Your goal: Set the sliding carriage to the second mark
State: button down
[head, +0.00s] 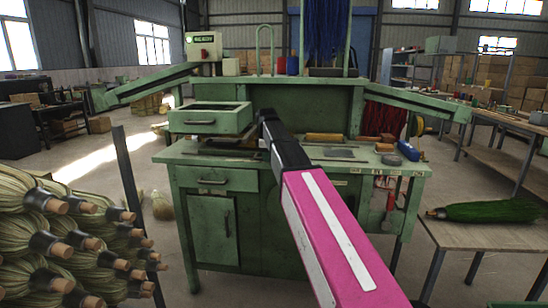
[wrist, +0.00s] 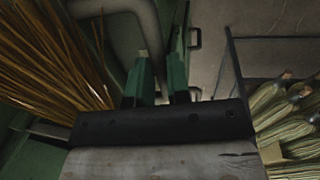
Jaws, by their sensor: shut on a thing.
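My gripper (head: 266,116) is at the dark end of my pink and black arm. It is over the green workbench (head: 215,157), just right of the green open-topped box (head: 210,119). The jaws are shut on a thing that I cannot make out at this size. In the wrist view, a dark bolted bar (wrist: 160,125) and a worn grey plate (wrist: 160,162) fill the lower middle, with two green upright pieces (wrist: 142,82) just beyond. I cannot tell for sure which part is the sliding carriage, and I can read no marks.
Broom heads (head: 65,240) are stacked in a rack at the left, also seen in the wrist view (wrist: 288,120). Brown bristles (wrist: 50,55) stand at the left of the wrist view. A yellow roll (head: 324,138) and a blue roll (head: 408,150) lie on the bench's right part.

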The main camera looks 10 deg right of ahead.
jog(key=shift+d, duration=0.1)
jog(key=c, duration=1.1)
grip_release()
notch_tip(320, 180, up, 11)
jog(key=s, duration=0.2)
jog(key=shift+a+f, duration=0.2)
jog(key=shift+a, duration=0.1)
